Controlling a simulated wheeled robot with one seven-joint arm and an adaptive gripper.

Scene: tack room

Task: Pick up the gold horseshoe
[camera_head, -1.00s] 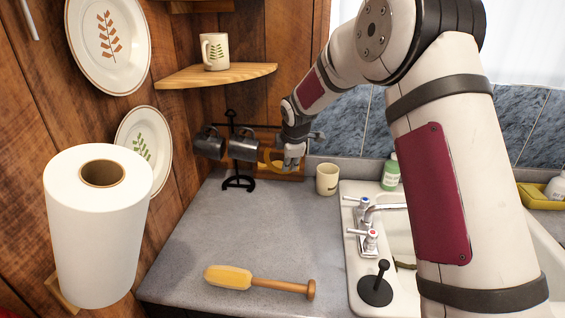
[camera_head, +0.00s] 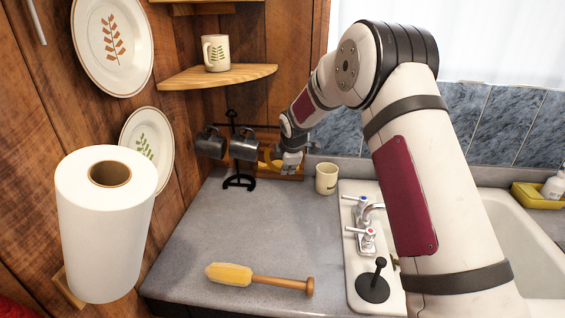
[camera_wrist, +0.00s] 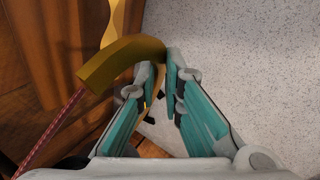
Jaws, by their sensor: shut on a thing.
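The gold horseshoe (camera_head: 266,160) is at the back of the counter, by the wooden wall, right of the dark hanging mugs. In the wrist view its curved gold bar (camera_wrist: 122,60) reaches to the fingertips. My gripper (camera_head: 290,165) is at the right end of the horseshoe, and my fingers hide part of it. In the wrist view my gripper (camera_wrist: 164,66) has its teal-padded fingers closed on the horseshoe near their tips.
A black mug stand (camera_head: 238,182) with dark mugs (camera_head: 243,147) stands close left. A cream mug (camera_head: 326,179) stands close right, before the sink (camera_head: 349,222). The middle counter is clear. A red-and-white cord (camera_wrist: 52,132) shows in the wrist view.

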